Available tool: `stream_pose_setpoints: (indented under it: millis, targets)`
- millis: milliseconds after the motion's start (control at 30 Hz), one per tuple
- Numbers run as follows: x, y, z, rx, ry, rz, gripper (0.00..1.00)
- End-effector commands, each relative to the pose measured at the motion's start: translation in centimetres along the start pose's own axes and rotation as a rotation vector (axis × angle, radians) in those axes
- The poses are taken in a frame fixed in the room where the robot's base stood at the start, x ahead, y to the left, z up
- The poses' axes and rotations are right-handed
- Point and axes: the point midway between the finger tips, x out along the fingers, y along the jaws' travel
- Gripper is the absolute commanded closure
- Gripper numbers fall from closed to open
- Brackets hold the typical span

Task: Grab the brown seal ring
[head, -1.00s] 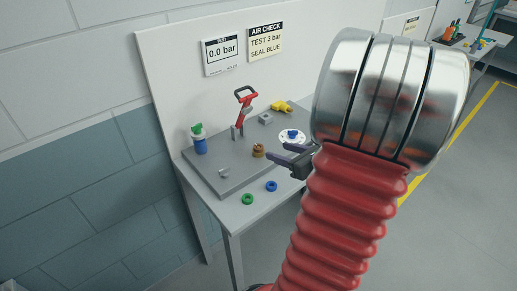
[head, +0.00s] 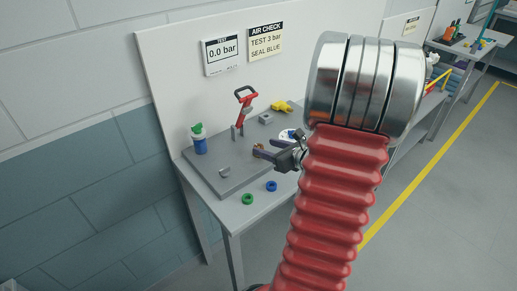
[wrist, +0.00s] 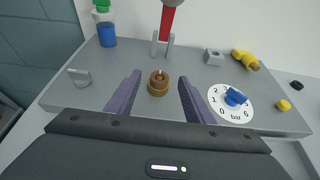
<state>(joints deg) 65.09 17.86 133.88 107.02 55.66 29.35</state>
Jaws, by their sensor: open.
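The brown seal ring (wrist: 158,77) sits on a brass-coloured round fitting (wrist: 158,91) on the grey plate, with a thin pin showing at its middle. In the head view the brown ring (head: 259,146) is partly hidden by my gripper. My gripper (head: 258,150) is open. In the wrist view its two purple-grey fingers (wrist: 159,84) point toward the ring, one on each side in the picture, with clear gaps. I cannot tell whether the fingertips are level with the ring.
A red-handled lever (head: 243,100) stands behind the ring. A dial with a blue knob (wrist: 235,97) is close on the right. A blue-and-green bottle (head: 199,143) stands at left. Green (head: 247,199) and blue (head: 271,186) rings lie at the table's front. A yellow part (wrist: 244,58) lies at back right.

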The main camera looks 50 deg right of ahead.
Motion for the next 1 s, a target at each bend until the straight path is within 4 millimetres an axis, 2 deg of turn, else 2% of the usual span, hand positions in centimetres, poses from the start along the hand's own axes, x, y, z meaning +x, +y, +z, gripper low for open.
stream_pose_setpoints:
  millis: [400,1000]
  targets:
    - [4.6,0.0,-0.3,-0.001,0.0,0.002,0.52]
    - [4.8,-0.1,-0.3,0.0,0.0,0.0,0.52]
